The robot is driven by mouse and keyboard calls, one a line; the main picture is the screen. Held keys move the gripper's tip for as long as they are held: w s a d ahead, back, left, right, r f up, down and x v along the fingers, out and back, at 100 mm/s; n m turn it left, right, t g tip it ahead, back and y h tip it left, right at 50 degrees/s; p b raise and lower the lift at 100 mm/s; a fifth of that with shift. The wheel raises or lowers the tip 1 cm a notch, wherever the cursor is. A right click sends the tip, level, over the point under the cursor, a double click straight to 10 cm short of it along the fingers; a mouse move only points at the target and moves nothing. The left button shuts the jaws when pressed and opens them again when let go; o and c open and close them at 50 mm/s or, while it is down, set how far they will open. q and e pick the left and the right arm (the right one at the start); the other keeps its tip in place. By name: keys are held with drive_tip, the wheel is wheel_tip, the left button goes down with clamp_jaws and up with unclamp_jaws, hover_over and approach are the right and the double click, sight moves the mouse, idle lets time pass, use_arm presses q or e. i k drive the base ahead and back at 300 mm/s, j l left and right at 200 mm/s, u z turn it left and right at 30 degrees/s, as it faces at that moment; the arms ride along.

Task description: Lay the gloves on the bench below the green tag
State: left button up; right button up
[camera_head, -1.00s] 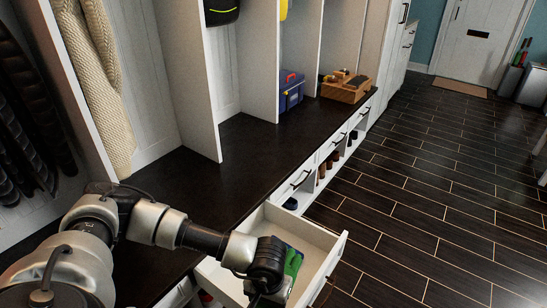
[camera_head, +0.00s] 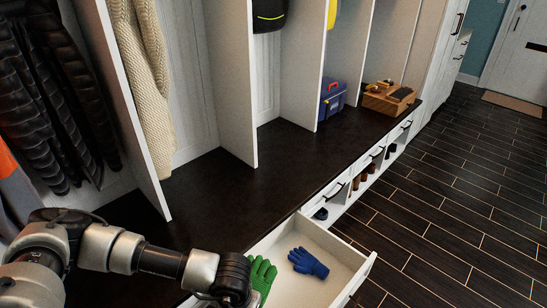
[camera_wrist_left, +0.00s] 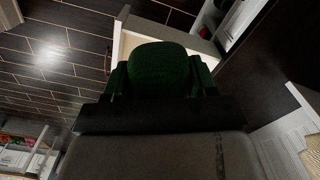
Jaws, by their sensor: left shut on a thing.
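A green glove (camera_head: 263,277) is held in my left gripper (camera_head: 240,290), at the near left side of the open drawer. In the left wrist view the green glove (camera_wrist_left: 160,68) sits between the fingers of the gripper (camera_wrist_left: 160,88), which is shut on it. A blue glove (camera_head: 309,263) lies in the white drawer (camera_head: 335,288). The dark bench (camera_head: 245,180) runs along the cubbies, with clear top in front of them. I cannot make out a green tag. My right gripper is not in view.
A blue toolbox (camera_head: 332,98) and a wooden box (camera_head: 389,98) stand farther along the bench. White dividers (camera_head: 240,80) split the cubbies. A black puffer jacket (camera_head: 60,90) and a cream knit (camera_head: 150,85) hang at left. Shoes (camera_head: 362,177) sit in openings below.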

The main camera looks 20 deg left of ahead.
sight(309, 171)
drive_tip(key=i+l+u, duration=1)
drive_tip(key=i+l, duration=0.2)
drive_tip(key=l, duration=0.15)
drive_tip(key=i+l, duration=0.2)
drive_tip(key=l, duration=0.15)
drive_tip(key=i+l, duration=0.2)
drive_tip(key=l, duration=0.15)
drive_tip(key=i+l+u, duration=0.1)
drive_tip(key=l, duration=0.25)
drive_tip(key=i+l, duration=0.5)
drive_tip(key=l, duration=0.2)
drive_tip(key=i+l, duration=0.2)
drive_tip(key=l, duration=0.2)
